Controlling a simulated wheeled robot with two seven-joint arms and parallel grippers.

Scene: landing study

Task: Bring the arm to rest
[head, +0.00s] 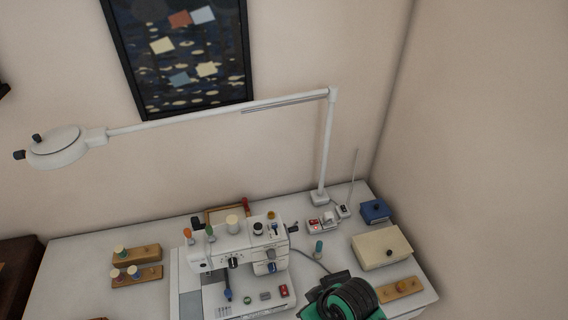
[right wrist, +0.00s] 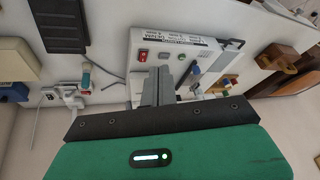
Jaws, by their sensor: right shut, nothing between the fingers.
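My right gripper (right wrist: 158,88) shows in the right wrist view with its two grey fingers together and nothing between them. It points toward the white sewing machine (right wrist: 180,50), which appears beyond the fingertips; whether they touch cannot be told. In the head view the sewing machine (head: 238,248) stands on the white table, and my green and black right arm is at the bottom edge, right of it. The fingers are hidden there. A white lamp (head: 60,148) on a long jointed arm (head: 220,112) reaches left above the table. My left gripper is not in view.
The white table (head: 75,255) stands against the wall. Wooden spool holders (head: 137,275) lie left of the machine. A cream box (head: 382,250), a blue box (head: 375,211) and a wooden block (head: 400,289) stand at right. The left tabletop has bare room.

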